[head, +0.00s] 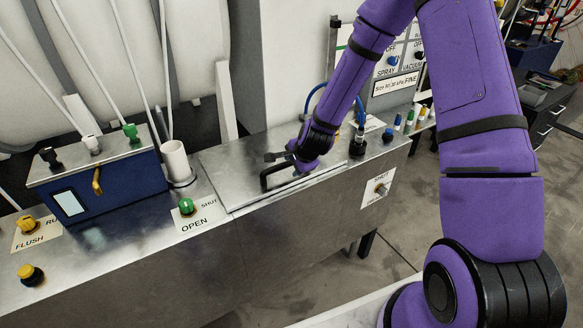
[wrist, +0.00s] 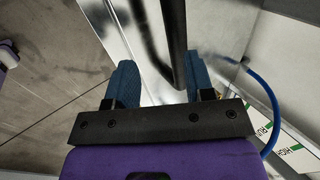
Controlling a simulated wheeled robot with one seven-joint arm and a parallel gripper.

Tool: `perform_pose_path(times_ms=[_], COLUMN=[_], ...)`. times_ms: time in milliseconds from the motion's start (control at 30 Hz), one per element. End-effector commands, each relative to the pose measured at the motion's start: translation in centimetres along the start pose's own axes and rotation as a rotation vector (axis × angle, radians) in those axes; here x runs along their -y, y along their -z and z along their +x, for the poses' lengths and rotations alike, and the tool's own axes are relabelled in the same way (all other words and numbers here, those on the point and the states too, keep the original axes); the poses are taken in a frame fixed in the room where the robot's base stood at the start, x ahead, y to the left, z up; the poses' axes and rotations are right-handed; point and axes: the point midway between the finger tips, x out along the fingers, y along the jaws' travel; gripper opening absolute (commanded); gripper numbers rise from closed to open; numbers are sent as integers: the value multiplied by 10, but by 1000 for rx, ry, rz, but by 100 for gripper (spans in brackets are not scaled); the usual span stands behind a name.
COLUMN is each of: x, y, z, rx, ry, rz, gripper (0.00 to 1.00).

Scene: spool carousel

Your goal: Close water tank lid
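The water tank lid (head: 232,168) is a bare metal plate on the long metal tank. It looks flat or nearly flat in the head view; I cannot tell whether a small gap remains under it. A black bar handle (head: 266,178) stands on the lid. My gripper (head: 287,163) is at the handle, partly hidden by my own wrist. In the wrist view, the blue fingers of my gripper (wrist: 161,66) are apart. The dark handle bar (wrist: 173,40) runs between them, closer to the right finger. I see no clear grip on it.
A blue box (head: 105,185) with valves and a white pipe (head: 177,163) stand left of the lid. A green knob (head: 186,206) and yellow knobs (head: 26,224) sit on the tank top. A blue hose (head: 313,97) and a control panel (head: 395,60) are behind my gripper.

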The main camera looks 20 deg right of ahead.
Motion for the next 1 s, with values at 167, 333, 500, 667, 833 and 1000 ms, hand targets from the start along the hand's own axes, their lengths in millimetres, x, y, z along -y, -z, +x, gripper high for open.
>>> perform_pose_path(times_ms=[167,333,500,667,833,1000], x=[1,1,1,1,1,1], y=[0,0,0,0,0,0], z=[-30,-50,-61,-64,-64,-64], rx=[-1,-2,-1,-1,-1,-1], ry=[4,4,4,3,3,4], rz=[-3,-1,-2,-1,-2,-2], gripper=[48,48,48,48,48,48])
